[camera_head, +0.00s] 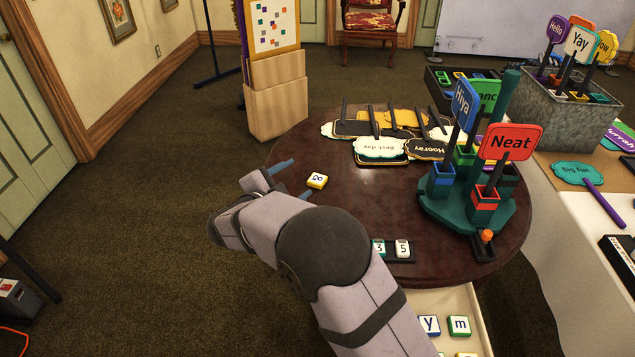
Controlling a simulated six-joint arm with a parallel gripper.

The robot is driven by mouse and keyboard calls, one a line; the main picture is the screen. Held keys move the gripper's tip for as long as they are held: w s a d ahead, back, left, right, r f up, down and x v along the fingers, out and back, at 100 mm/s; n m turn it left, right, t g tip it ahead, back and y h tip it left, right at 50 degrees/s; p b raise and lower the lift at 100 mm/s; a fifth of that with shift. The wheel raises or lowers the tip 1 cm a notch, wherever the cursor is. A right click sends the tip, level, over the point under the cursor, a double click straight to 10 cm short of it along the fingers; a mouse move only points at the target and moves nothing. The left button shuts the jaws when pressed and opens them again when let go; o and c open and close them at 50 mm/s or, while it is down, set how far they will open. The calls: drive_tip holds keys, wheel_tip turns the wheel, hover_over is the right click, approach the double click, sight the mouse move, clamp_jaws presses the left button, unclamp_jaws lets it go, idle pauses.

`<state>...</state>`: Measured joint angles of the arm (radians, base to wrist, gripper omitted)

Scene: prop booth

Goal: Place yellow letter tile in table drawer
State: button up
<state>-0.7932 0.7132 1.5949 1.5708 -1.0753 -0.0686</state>
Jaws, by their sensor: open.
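The yellow letter tile (317,181) lies on the left part of the round dark table (345,215), with its white lettered face up. The letter is too small to read surely. My gripper (302,177) is open at the table's left edge, its two blue fingers pointing right toward the tile. The tile is just beyond the fingertips; I cannot tell whether it touches them. The table drawer (447,301) is pulled open at the front, below the tabletop. My arm hides part of the table front.
A dark tile rack (398,256) with number tiles stands near the front edge. A green sign holder (460,207) with upright signs, including Neat (510,143), fills the right side. Flat signs (380,150) lie at the back. The table's middle is clear.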

sight(317, 179)
drive_tip(key=w+f+m, duration=0.1)
drive_tip(key=f+m, duration=0.1)
drive_tip(key=m, duration=0.7)
drive_tip(key=w+d+f+m+b, duration=0.1)
drive_tip(key=f+m, duration=0.1)
drive_tip(key=m, duration=0.6)
drive_tip(key=w+f+m, duration=0.1)
drive_tip(key=f+m, duration=0.1)
drive_tip(key=m, duration=0.7)
drive_tip(key=shift+w+d+m+y+b, duration=0.15)
drive_tip(key=shift+d+m+y+b, duration=0.05)
drive_tip(key=shift+m+y+b, duration=0.1)
drive_tip(key=shift+g, duration=0.3)
drive_tip(key=shift+x, duration=3.7)
drive_tip(key=c, duration=1.2)
drive_tip(key=shift+r, duration=0.2)
wheel_tip(317, 179, up, 10)
drive_tip(key=shift+f+p, duration=0.1)
drive_tip(key=shift+p, duration=0.2)
